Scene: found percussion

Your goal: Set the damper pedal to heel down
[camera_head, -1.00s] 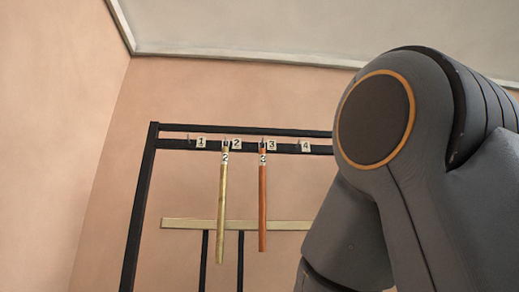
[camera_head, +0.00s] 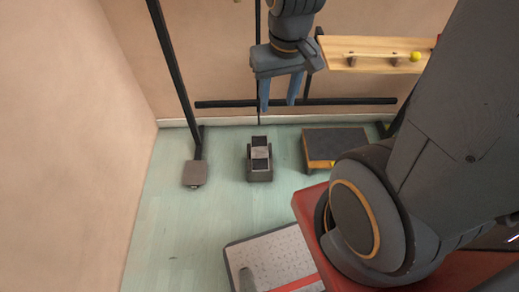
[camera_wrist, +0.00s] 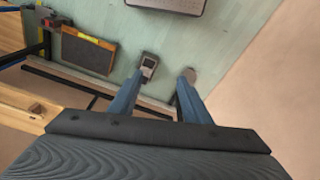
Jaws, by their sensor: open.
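The damper pedal (camera_head: 260,156) is a small dark pedal with a lighter grey band across its plate, on the pale green floor in front of the black frame. It also shows in the wrist view (camera_wrist: 149,66), just beyond the fingertips. Its tilt is hard to tell from these views. My gripper (camera_head: 279,104) points down with its two blue fingers apart and empty. It is above and behind the pedal, not touching it. In the wrist view my gripper (camera_wrist: 161,90) shows the same spread fingers.
A black-topped wooden box (camera_head: 337,146) stands right of the pedal. A grey foot plate (camera_head: 195,173) is at the left. A wooden shelf (camera_head: 372,44) with a yellow ball (camera_head: 415,56) is at the right. A grey board (camera_head: 272,258) lies in front. Floor around the pedal is clear.

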